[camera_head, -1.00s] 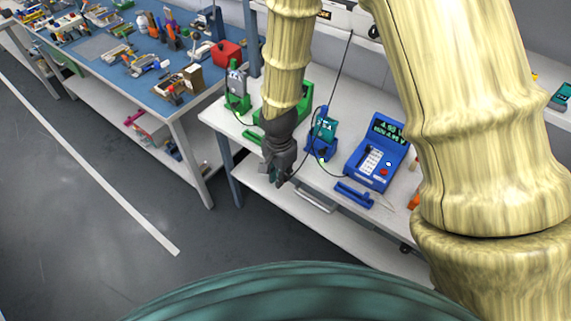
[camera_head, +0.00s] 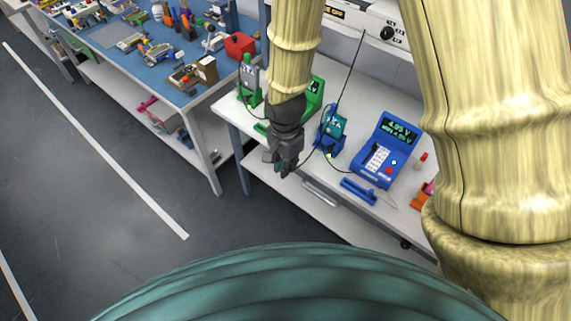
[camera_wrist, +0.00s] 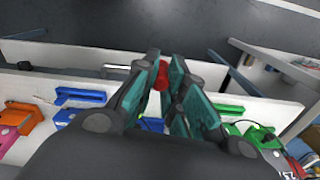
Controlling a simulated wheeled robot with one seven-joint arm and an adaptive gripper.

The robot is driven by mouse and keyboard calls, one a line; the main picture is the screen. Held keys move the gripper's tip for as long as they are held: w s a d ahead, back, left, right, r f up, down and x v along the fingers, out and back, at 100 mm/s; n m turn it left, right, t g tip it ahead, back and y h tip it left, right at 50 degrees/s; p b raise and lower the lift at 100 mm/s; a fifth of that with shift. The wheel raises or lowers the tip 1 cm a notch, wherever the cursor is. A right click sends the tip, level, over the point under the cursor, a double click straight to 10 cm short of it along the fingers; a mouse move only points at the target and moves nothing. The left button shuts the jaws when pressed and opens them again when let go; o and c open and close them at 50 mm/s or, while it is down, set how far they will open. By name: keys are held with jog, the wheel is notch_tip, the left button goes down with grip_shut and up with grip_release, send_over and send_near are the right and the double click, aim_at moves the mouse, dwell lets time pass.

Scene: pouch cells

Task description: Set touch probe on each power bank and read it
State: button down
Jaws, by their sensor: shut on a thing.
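My gripper (camera_head: 286,168) hangs at the front edge of the white bench, left of the blue stand. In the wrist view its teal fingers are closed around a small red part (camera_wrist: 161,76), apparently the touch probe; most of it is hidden. A thin black cable runs down towards the gripper. A teal power bank (camera_head: 337,124) stands in the blue stand (camera_head: 325,143). A grey power bank (camera_head: 248,75) stands in a green stand at the left. Another green stand (camera_head: 315,97) is partly behind my arm. The blue meter (camera_head: 381,160) shows about 4.95 V.
A blue holder (camera_head: 358,190) lies at the bench's front edge, with an orange item (camera_head: 420,197) to its right. The floor before the benches is clear.

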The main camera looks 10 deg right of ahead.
jog(key=shift+r+p, duration=3.05)
jog(key=shift+r, duration=1.05)
jog(key=p, duration=0.3)
send_near(343, 119)
jog(key=shift+s+f, duration=0.1)
jog(key=shift+s, duration=0.05)
jog(key=shift+a, duration=0.1)
jog(key=shift+g+y, duration=0.5)
jog(key=shift+y, duration=0.1)
jog(key=shift+d+f+b, duration=0.15)
jog(key=shift+f+b, duration=0.15)
jog(key=shift+f, duration=1)
jog(key=shift+d+f+b, duration=0.1)
jog(key=shift+f+b, duration=0.2)
jog(key=shift+f, duration=0.95)
jog(key=shift+a+f, duration=0.1)
jog(key=shift+f, duration=0.35)
